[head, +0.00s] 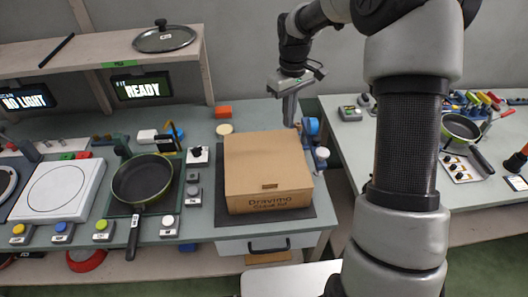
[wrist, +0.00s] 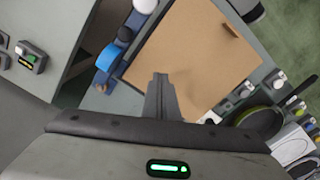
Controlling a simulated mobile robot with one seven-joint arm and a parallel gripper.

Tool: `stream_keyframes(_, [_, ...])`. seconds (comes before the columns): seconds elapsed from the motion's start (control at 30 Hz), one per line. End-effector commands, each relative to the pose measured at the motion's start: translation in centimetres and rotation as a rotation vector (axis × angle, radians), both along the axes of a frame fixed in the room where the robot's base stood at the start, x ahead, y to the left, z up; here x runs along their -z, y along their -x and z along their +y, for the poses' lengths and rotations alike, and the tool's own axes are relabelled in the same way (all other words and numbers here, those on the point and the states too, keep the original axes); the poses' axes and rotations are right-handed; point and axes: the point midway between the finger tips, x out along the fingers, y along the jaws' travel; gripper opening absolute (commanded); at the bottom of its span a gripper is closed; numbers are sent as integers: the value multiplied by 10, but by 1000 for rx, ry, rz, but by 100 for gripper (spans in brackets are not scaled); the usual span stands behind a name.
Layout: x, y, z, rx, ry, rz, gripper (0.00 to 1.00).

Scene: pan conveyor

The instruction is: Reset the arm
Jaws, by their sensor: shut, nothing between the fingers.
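My gripper (head: 290,112) hangs from my raised arm at the back right corner of the cardboard box, pointing down. Its fingers (wrist: 162,98) are together in the wrist view, with nothing between them. The closed cardboard box (head: 265,165) stands on a dark mat on the bench. The box top also fills the middle of the wrist view (wrist: 195,50). I cannot tell from these views whether the fingertips touch the box; they appear above it.
A frying pan (head: 142,180) sits left of the box, with a white plate unit (head: 58,190) beyond it. Blue and white items (head: 312,127) stand at the box's right. A shelf with a lid (head: 164,38) rises at back left. Another table (head: 360,140) is at right, across a gap.

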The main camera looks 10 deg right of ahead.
Motion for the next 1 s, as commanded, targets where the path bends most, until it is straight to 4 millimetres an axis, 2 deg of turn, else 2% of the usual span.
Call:
stream_keyframes(0.33, [-3, 1, 0, 1, 2, -4, 0])
stream_keyframes(0.47, [-30, 13, 0, 22, 21, -34, 0])
stream_keyframes(0.57, [-69, 36, 0, 58, 47, -80, 0])
stream_keyframes(0.7, [-125, 84, -1, 141, 71, -162, 0])
stream_keyframes(0.8, [-156, 122, -2, 207, 70, -224, 0])
stream_keyframes(0.9, [-180, 161, -3, 275, 54, -287, 0])
stream_keyframes(1.0, [-195, 201, -3, 346, 20, -349, 0])
